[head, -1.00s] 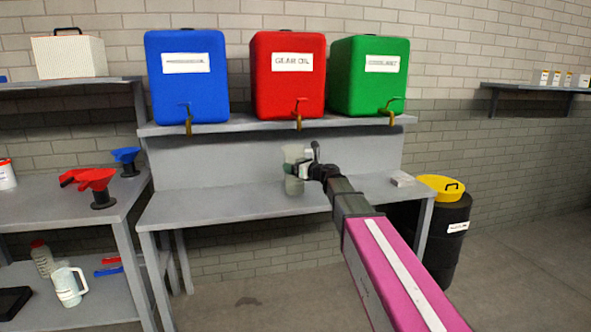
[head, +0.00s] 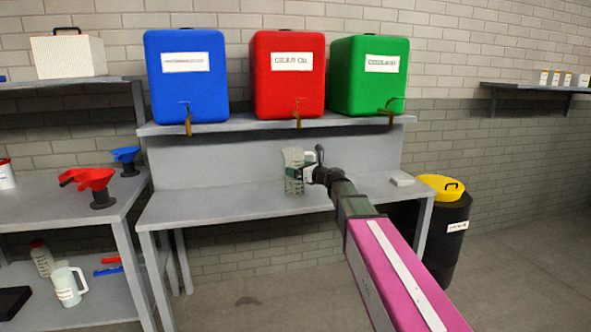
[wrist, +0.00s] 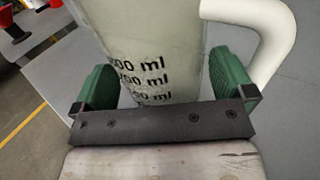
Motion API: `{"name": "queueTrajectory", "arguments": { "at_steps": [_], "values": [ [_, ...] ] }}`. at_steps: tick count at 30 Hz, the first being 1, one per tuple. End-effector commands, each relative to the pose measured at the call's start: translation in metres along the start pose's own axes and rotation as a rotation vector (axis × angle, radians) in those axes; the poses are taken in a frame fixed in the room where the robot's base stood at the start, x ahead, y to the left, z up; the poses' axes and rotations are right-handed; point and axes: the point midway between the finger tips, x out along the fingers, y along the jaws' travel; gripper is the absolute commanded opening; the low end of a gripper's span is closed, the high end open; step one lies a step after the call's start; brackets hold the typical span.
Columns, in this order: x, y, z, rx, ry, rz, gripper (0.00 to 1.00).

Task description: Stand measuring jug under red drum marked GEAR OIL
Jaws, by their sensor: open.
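The clear measuring jug (head: 292,180) stands upright on the grey bench, below the brass tap (head: 298,112) of the red drum marked GEAR OIL (head: 288,85). In the wrist view the jug (wrist: 150,50) shows its ml marks, with its white handle (wrist: 275,40) to the right. My gripper (head: 307,174) is at the jug's right side in the head view. In the wrist view its green finger pads (wrist: 160,85) are open on either side of the jug, and gaps show beside the jug's lower part. The jug's base is partly hidden.
A blue drum (head: 186,90) and a green drum (head: 369,90) flank the red one on the shelf (head: 240,125). The bench (head: 215,205) is clear on the left. Another jug (head: 67,287) stands on the lower left shelf.

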Motion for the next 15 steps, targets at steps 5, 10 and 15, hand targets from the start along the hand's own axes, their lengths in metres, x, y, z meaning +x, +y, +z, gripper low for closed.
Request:
{"name": "queueTrajectory", "arguments": {
  "at_steps": [5, 10, 15],
  "values": [
    [-0.041, 0.002, 0.0, 0.0, 0.0, -0.002, 1.0],
    [-0.071, 0.002, 0.0, 0.0, 0.0, -0.001, 1.0],
    [-0.091, 0.001, 0.0, 0.0, 0.0, -0.001, 1.0]
  ]
}}
